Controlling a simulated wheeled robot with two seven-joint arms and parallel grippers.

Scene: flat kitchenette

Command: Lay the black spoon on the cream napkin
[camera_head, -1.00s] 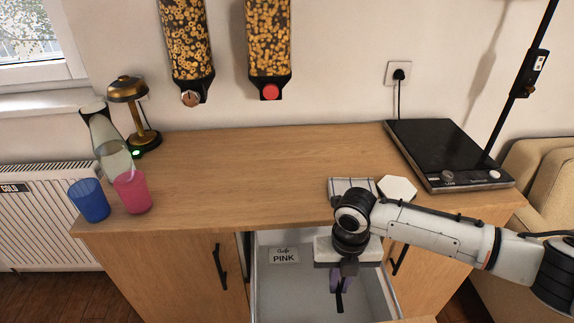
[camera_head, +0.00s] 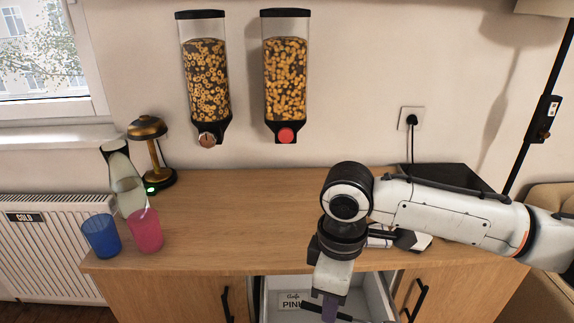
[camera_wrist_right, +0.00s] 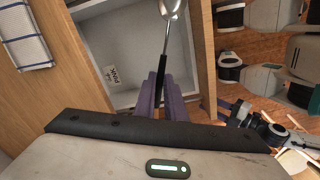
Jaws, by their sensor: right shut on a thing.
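My right gripper (camera_head: 329,303) is shut on the black spoon (camera_head: 330,314), just above the open drawer. In the right wrist view the purple fingers (camera_wrist_right: 165,97) pinch its black handle (camera_wrist_right: 162,72), and its shiny bowl (camera_wrist_right: 172,8) points away from the gripper. The pale napkin with dark blue lines (camera_wrist_right: 25,35) lies flat on the counter; in the head view my right arm covers most of it (camera_head: 380,238). The spoon is apart from the napkin. What looks like my left gripper (camera_wrist_right: 232,108) shows small at the right of the wrist view, its jaws unclear.
The open drawer (camera_wrist_right: 127,43) has a PINK label (camera_head: 292,302) inside. A white hexagonal piece (camera_head: 418,241) lies beside the napkin, and a dark hotplate (camera_head: 440,177) stands behind my arm. Blue (camera_head: 101,236) and pink (camera_head: 146,231) cups stand left. The middle counter is clear.

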